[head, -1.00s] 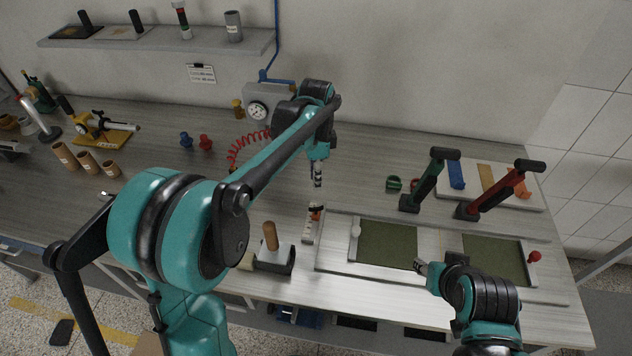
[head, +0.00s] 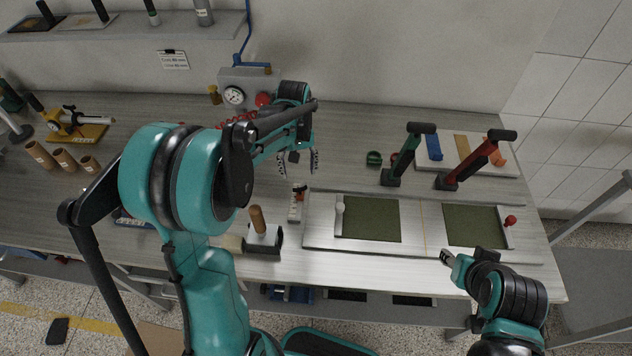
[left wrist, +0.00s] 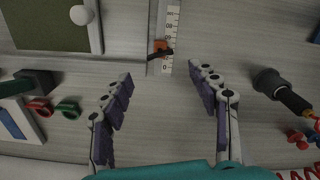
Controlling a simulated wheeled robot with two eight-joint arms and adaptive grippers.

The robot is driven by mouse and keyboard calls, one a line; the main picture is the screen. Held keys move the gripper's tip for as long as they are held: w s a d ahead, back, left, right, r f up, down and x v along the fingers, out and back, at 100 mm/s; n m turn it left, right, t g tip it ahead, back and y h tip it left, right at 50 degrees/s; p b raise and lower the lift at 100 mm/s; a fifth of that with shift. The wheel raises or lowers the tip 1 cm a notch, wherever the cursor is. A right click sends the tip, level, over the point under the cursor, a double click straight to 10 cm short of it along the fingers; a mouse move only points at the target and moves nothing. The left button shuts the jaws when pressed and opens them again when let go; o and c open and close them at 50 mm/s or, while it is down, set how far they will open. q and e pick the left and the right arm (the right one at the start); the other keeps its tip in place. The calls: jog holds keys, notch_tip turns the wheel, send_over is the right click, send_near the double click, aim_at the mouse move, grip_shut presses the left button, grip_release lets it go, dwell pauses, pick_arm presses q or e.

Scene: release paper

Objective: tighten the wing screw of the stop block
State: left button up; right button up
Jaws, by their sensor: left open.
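The stop block (head: 299,194) is a small orange piece on the white ruler strip (head: 294,212) at the left end of the metal fixture. The left wrist view shows the orange stop block (left wrist: 159,46) beside the scale, with a dark wing screw (left wrist: 163,54) on it. My left gripper (head: 297,165) is open and empty, pointing down above the table just behind the block. In the left wrist view its spread fingertips (left wrist: 161,72) lie to either side of the block's line, apart from it. My right gripper (head: 447,257) is over the fixture's front right edge; its jaws are too small to judge.
The fixture (head: 322,232) has two green panels and a white knob (head: 340,208). Behind it stand a green-handled lever (head: 403,160) and a red-handled lever (head: 470,165). A block with a wooden handle (head: 262,240) stands left of the ruler. A gauge box (head: 235,95) is at the wall.

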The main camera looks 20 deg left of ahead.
aim_at(300, 189)
pick_arm(q)
jog(key=shift+f+n, duration=0.15)
jog(key=shift+n, duration=0.15)
jog(key=shift+f, duration=0.35)
notch_tip(300, 189, down, 7)
jog(key=shift+b, duration=1.15)
jog(key=c, duration=1.2)
